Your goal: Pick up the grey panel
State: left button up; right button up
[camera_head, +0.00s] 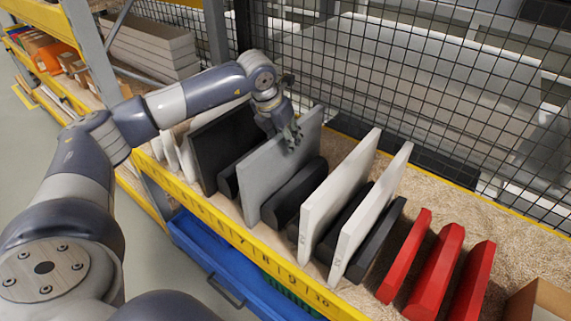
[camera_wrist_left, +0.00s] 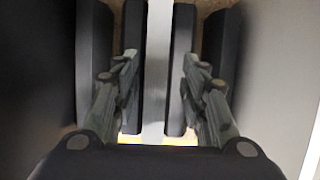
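The grey panel (camera_head: 268,178) stands upright on its edge in the shelf rack, between black holders. In the left wrist view its top edge shows as a narrow light strip (camera_wrist_left: 158,80) running between my fingers. My left gripper (camera_head: 291,138) is at the upper part of the panel, reaching down from above. In the left wrist view its two fingers (camera_wrist_left: 160,68) are open, one on each side of the panel, with gaps visible between fingers and panel. Black holders (camera_wrist_left: 181,35) flank the panel. My right gripper is not in view.
A black panel (camera_head: 222,145) stands to the left. Two white panels (camera_head: 340,190) and several red holders (camera_head: 436,272) stand to the right. A wire mesh (camera_head: 400,80) closes the back. A yellow shelf edge (camera_head: 225,232) runs along the front, with a blue crate (camera_head: 215,262) below.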

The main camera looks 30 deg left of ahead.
aim_at(285, 166)
pick_arm(q)
jog(key=p+x, duration=0.1)
jog(key=x, duration=0.4)
jog(key=shift+w+a+r+p, duration=0.1)
jog(key=shift+w+a+p, duration=0.15)
jog(key=shift+p, duration=0.15)
jog(key=shift+s+r, duration=0.1)
grip_shut()
jog(key=shift+r, duration=0.15)
